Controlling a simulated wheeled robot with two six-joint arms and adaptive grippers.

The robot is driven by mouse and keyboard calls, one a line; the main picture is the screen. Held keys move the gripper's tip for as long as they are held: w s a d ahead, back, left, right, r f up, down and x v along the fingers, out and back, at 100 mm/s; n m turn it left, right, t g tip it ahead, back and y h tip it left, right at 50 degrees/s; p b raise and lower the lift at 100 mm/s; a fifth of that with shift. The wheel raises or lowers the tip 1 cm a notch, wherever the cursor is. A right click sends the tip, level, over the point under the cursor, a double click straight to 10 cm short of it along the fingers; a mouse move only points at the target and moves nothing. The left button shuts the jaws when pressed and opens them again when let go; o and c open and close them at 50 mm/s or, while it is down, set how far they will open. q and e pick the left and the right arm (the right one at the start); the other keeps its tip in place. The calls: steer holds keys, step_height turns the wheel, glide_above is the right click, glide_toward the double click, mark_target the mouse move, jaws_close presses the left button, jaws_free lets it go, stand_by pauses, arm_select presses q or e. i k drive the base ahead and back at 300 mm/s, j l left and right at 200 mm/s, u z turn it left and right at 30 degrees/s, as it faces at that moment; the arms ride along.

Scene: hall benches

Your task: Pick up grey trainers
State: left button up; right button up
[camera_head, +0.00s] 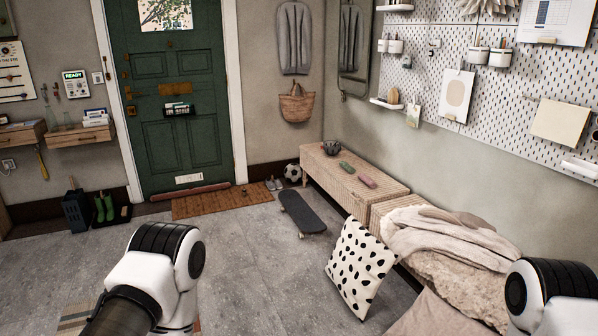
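A small pair of grey trainers (273,184) stands on the floor in the head view, between the right end of the brown doormat and the football. They are far off and small, so little detail shows. My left arm comes in at the lower left and my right arm at the lower right edge. Only white and black arm links show; both grippers are out of the picture. Both arms are well apart from the trainers.
A skateboard (302,213) lies on the floor nearer than the trainers, beside the wicker bench (385,189). A football (292,172) sits right of them. A spotted cushion (359,268) leans at the bench. The grey floor (245,245) is clear in the middle.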

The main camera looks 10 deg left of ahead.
mark_target(274, 182)
steer(key=i+j+u, duration=0.35)
steer(key=i, duration=0.25)
steer(key=i+j+u, duration=0.35)
steer(key=i, duration=0.3)
steer(key=i+u, duration=0.35)
steer(key=i, duration=0.95)
steer(key=i+z, duration=0.1)
steer(key=i, duration=0.6)
steer(key=i+j, duration=0.1)
steer(key=i, duration=0.55)
steer(key=i+j+z, duration=0.1)
steer(key=i, duration=0.6)
steer(key=i+j+z, duration=0.1)
steer(key=i, duration=0.55)
steer(key=i+l+z, duration=0.25)
steer(key=i, duration=0.3)
steer(key=i+z, duration=0.2)
steer(key=i, duration=0.4)
steer(key=i+z, duration=0.25)
steer(key=i, duration=0.3)
steer(key=i+j+z, duration=0.1)
steer(key=i+z, duration=0.15)
steer(key=i, duration=0.35)
steer(key=i+j+z, duration=0.25)
steer(key=i, duration=0.3)
